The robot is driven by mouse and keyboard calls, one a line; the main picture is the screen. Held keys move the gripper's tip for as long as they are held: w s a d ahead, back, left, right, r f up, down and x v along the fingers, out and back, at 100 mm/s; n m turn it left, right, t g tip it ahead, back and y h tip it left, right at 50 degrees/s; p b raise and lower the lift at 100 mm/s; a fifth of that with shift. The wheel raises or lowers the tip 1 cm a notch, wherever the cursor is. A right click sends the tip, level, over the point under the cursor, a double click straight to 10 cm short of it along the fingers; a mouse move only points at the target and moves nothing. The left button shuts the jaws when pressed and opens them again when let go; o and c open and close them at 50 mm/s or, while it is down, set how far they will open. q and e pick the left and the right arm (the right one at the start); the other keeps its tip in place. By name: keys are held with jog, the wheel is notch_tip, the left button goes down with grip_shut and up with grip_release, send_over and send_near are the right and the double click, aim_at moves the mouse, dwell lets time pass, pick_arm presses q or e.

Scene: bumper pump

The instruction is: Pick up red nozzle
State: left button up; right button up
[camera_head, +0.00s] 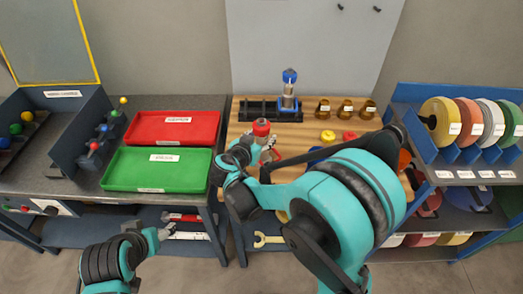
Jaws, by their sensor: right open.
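A red-topped piece (261,127) stands on the wooden board (299,133), just behind my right gripper (268,151). My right gripper is open; I cannot tell whether it touches the piece, whose lower part is partly hidden. A smaller red piece (349,135) lies farther right on the board, beside a yellow one (327,136). A red-ended stem (94,146) also sits in the dark rack at the left. I cannot tell from its shape which red thing is the nozzle. My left gripper (163,232) is low, in front of the bench; its jaws are too small to judge.
A blue-capped pump (289,88) stands in a black holder at the back. Several brass cups (347,106) stand to its right. Red (205,127) and green (118,171) trays lie left. A rack of coloured spools (441,121) stands right. My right arm covers the board's front right.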

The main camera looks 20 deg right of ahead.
grip_shut()
jog(key=shift+r, duration=0.1)
